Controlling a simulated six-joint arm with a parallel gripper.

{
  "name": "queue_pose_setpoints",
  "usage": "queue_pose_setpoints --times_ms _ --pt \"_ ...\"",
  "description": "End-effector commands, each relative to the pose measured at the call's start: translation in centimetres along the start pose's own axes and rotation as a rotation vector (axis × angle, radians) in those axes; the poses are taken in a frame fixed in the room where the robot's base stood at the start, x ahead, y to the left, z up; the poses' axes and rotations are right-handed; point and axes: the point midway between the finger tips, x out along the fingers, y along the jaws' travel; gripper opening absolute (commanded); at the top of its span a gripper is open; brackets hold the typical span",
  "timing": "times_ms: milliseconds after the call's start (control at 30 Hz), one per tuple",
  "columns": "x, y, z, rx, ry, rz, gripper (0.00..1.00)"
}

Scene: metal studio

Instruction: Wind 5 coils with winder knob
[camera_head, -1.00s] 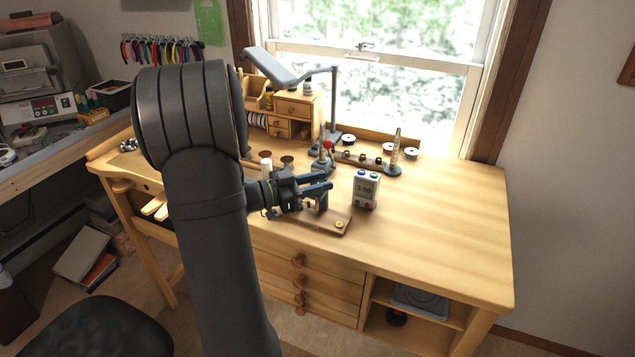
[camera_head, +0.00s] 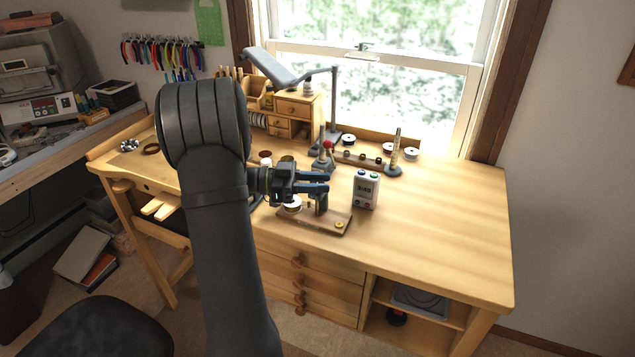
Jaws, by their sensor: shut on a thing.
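The coil winder has a brown wooden base (camera_head: 318,226) near the front edge of the bench, with a dark upright (camera_head: 321,204) and a brass-coloured round piece (camera_head: 340,225) at its right end. A whitish spool (camera_head: 293,205) shows at its left, just below my gripper. My gripper (camera_head: 323,182), with blue fingers pointing right, is at the top of the upright, shut on the winder knob. The knob itself is hidden by the fingers and too small to make out. The number of coils wound cannot be read.
A small white timer (camera_head: 366,189) stands just right of the winder. Behind are a red-topped stand (camera_head: 327,150), a rack with small spools (camera_head: 360,158), a cone on a dark base (camera_head: 394,160) and a grey lamp (camera_head: 290,70). The bench's right side is clear.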

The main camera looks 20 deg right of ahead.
Motion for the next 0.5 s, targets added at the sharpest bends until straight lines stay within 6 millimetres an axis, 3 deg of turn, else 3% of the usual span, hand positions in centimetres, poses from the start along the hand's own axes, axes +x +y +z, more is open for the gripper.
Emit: queue_pose_setpoints --times_ms 200,233,333,500 --pt "-0.02 0.00 0.00 0.000 0.000 -0.001 0.07" --pt "-0.01 0.00 0.00 0.000 0.000 -0.001 0.32" --pt "-0.01 0.00 0.00 0.000 0.000 -0.001 0.51" --pt "0.00 0.00 0.00 0.000 0.000 -0.001 0.52"
